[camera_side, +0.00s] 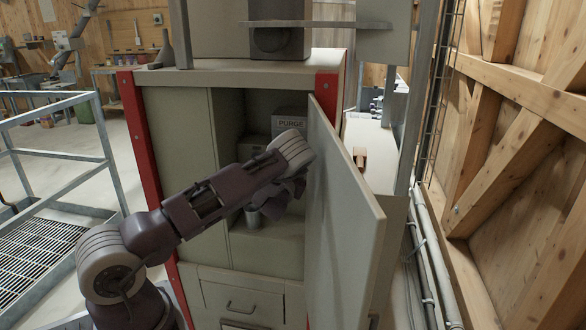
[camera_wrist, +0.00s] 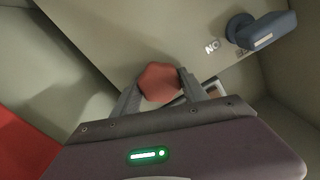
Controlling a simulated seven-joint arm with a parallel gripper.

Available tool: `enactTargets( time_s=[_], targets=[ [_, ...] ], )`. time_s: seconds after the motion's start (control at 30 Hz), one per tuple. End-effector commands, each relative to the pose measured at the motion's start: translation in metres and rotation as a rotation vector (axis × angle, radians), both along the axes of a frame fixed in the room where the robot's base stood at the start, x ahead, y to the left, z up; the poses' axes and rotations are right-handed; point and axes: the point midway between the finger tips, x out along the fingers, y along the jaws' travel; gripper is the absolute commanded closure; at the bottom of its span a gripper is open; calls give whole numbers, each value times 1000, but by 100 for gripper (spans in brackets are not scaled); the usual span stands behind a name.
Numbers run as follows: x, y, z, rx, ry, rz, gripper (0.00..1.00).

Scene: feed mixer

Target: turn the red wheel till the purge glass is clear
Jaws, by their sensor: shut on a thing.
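The red wheel (camera_wrist: 159,82) shows in the wrist view as a small lobed knob on a pale panel. My gripper (camera_wrist: 160,92) has one finger on each side of it and is shut on it. In the side view my gripper (camera_side: 290,185) reaches into the open cabinet (camera_side: 225,130), and the wheel is hidden there. A box marked PURGE (camera_side: 290,124) stands inside the cabinet behind my wrist. I cannot make out the purge glass in either view.
The cabinet door (camera_side: 338,215) stands open close to the right of my wrist. A blue-grey knob (camera_wrist: 262,30) beside white lettering sits right of the wheel. A grey metal railing (camera_side: 55,150) stands at left, and a wooden wall (camera_side: 520,150) at right.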

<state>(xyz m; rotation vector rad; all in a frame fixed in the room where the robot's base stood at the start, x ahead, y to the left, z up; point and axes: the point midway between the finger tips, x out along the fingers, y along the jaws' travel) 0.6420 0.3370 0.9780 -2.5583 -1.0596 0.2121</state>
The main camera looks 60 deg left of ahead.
Motion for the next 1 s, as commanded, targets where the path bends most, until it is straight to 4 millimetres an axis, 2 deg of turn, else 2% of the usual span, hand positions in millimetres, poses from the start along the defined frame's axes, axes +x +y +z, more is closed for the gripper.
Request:
enactTargets(
  time_s=[0.17,0.2,0.3,0.6,0.77,0.9,1.0],
  targets=[
    [0,-1,0,-1,0,-1,90],
    [0,-1,0,-1,0,-1,47],
    [0,0,0,-1,0,-1,28],
    [-1,-1,0,-2,-1,0,28],
    [-20,-21,-1,-4,2,1,28],
    [-21,-21,36,0,-7,0,28],
    [-21,-22,55,-2,-5,0,28]
  ],
)
